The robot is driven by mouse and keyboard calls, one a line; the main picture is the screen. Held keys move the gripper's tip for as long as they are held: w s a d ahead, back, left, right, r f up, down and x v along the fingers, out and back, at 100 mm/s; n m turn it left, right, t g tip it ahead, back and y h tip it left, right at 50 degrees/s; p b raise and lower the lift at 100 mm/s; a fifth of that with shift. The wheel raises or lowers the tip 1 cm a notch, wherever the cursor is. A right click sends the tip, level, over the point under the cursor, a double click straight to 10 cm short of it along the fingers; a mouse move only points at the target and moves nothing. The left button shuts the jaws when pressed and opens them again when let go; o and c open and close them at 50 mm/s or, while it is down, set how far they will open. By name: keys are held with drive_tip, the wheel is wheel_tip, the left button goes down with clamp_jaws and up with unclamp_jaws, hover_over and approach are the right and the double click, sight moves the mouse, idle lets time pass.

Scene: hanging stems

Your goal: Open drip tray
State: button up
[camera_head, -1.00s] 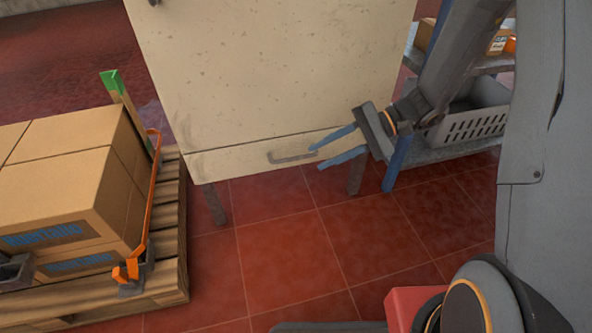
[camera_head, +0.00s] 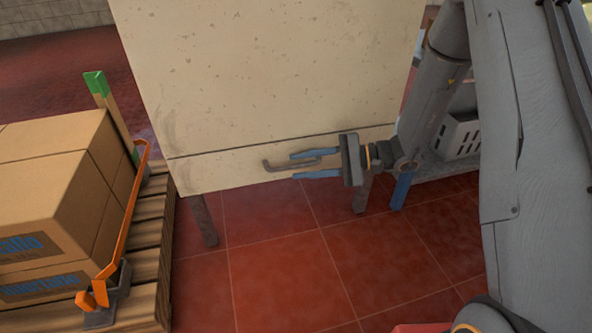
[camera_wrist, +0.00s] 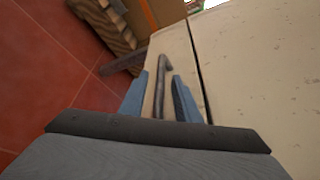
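The drip tray (camera_head: 230,172) is the low cream front panel under the seam of a tall cream cabinet (camera_head: 270,80). It looks shut, flush with the panel above. Its dark bar handle (camera_head: 272,168) runs sideways; in the wrist view the handle (camera_wrist: 163,72) runs between the two blue fingers. My gripper (camera_head: 292,165) is open, with one finger above and one below the handle's right part. A gap shows on both sides of the bar in the wrist view (camera_wrist: 160,85). The handle's right end is partly hidden by my gripper.
A wooden pallet (camera_head: 150,255) with cardboard boxes (camera_head: 50,190) and an orange strap bar (camera_head: 130,215) stands at the left. A shelf with a grey basket (camera_head: 457,137) is behind my arm at the right. Red tiled floor (camera_head: 280,250) in front of the cabinet is clear.

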drive_tip(key=shift+b+x, duration=0.3)
drive_tip(key=shift+x, duration=0.75)
clamp_jaws()
drive_tip(key=shift+s, duration=0.15)
